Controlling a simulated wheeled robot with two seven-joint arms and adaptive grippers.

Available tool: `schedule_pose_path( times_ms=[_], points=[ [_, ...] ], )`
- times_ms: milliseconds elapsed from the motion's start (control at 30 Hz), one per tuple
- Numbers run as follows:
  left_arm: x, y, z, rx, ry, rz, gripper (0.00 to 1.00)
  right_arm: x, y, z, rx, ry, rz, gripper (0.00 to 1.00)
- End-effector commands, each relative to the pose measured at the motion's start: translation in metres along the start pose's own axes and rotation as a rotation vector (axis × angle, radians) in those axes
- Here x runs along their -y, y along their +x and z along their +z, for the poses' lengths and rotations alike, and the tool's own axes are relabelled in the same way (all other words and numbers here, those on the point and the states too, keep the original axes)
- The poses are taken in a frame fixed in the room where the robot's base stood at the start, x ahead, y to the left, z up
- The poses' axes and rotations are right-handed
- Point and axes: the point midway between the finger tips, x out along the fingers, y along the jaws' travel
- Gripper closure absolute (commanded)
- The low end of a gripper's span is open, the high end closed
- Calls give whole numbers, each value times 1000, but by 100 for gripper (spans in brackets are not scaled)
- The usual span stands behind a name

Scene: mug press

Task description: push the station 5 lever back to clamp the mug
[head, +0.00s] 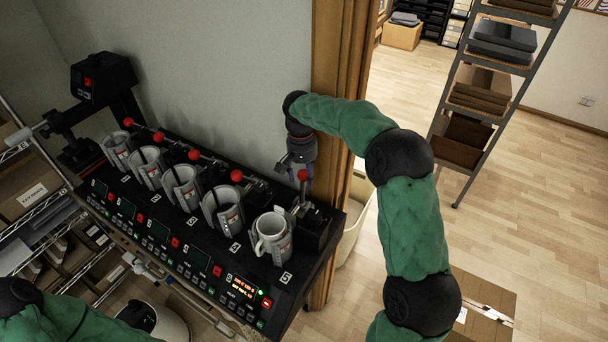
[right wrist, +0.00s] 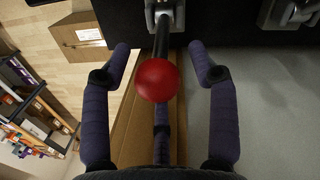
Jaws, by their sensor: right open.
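The mug press (head: 150,210) is a long black machine with a row of stations against the wall. A white mug (head: 272,236) stands in station 5, at the right end beside the number 5. The station 5 lever has a red ball knob (head: 302,175); the same knob (right wrist: 158,80) shows in the right wrist view, with its dark rod running up to a metal bracket (right wrist: 164,12). My right gripper (head: 296,172) is open, with its fingers on either side of the knob and apart from it. My left arm shows at the lower left; its gripper is out of view.
Stations 1 to 4 have grey mug wraps (head: 181,188) and their own red-knobbed levers (head: 237,175). A wooden door frame (head: 340,90) stands close behind my right arm. A bin (head: 354,220) and a cardboard box (head: 485,305) are on the floor at right.

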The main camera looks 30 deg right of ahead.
Motion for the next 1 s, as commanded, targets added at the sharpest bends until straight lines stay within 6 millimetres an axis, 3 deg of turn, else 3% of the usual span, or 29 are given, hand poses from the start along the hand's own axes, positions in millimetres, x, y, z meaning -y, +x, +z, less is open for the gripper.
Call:
schedule_pose_path(
  times_ms=[167,600,800,1000],
  points=[
    [0,0,0,0,0,0,100,1,-18,-1,-3,0,-1,40],
    [0,0,0,0,0,0,100,1,-98,-3,-2,0,-2,40],
    [0,0,0,0,0,0,100,0,-116,-3,-2,0,-2,40],
    [0,0,0,0,0,0,100,0,-119,-3,-1,0,-1,40]
  ],
)
